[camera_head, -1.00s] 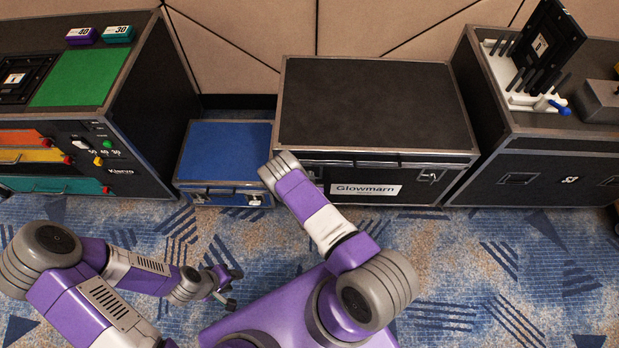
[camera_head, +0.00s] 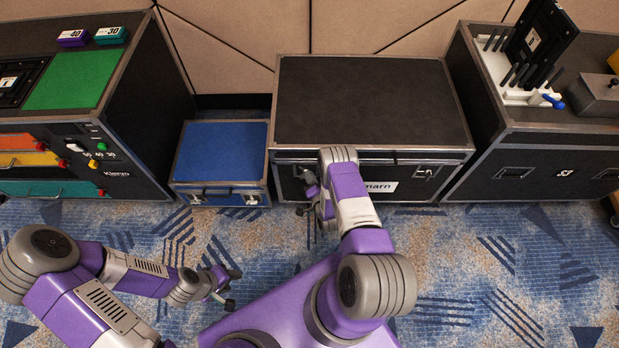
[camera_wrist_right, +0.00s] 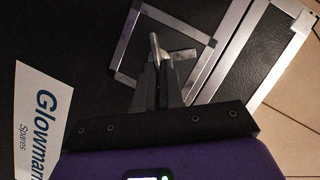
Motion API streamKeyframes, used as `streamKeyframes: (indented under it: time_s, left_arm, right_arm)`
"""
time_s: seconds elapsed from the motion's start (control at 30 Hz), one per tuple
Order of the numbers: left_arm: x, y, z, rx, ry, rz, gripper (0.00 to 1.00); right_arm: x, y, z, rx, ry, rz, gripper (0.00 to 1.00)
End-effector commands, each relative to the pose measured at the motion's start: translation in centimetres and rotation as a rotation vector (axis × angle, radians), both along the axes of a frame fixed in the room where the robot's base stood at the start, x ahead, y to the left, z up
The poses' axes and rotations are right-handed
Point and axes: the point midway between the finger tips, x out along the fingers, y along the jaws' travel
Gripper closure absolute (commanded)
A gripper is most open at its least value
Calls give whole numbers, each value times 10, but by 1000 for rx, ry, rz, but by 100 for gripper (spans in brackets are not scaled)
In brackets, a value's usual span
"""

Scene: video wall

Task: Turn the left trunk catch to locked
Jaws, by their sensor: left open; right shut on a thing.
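The black trunk (camera_head: 372,100) with the Glowmarn label stands at the middle back. Its left catch (camera_wrist_right: 180,54) shows in the right wrist view as a grey metal lever inside a square metal frame. In the head view this catch is mostly hidden by my right arm. My right gripper (camera_wrist_right: 158,62) is shut on the catch's lever, at the trunk's front face. The trunk's right catch (camera_head: 424,173) is visible and untouched. My left gripper (camera_head: 228,288) is open and empty, low over the carpet at lower left, apart from the trunk.
A blue case (camera_head: 222,152) stands just left of the trunk. A dark cabinet with coloured drawers (camera_head: 40,160) is at far left. A black case (camera_head: 545,165) with a tool rack (camera_head: 525,85) on top stands at right. The carpet in front is clear.

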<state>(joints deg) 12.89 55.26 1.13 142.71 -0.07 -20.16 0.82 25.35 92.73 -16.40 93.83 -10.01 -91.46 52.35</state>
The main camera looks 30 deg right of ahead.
Motion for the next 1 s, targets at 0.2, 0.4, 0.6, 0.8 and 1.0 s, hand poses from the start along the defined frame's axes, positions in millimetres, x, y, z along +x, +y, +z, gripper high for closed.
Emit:
streamKeyframes:
  time_s: [0.2, 0.4, 0.6, 0.8, 1.0]
  left_arm:
    - [0, 0, -2, 0, 0, 0, 57]
    - [0, 0, -2, 0, 0, 0, 57]
    - [0, 0, -2, 0, 0, 0, 57]
    - [0, 0, -2, 0, 0, 0, 57]
    - [0, 0, -2, 0, 0, 0, 57]
  right_arm:
    - [1, -5, -3, 172, -114, -6, 100]
    - [1, -5, -6, 315, -202, -4, 100]
    - [1, -5, -8, 427, -270, -3, 100]
    - [2, -4, -9, 496, -314, -1, 100]
    - [3, -4, -9, 527, -333, 2, 100]
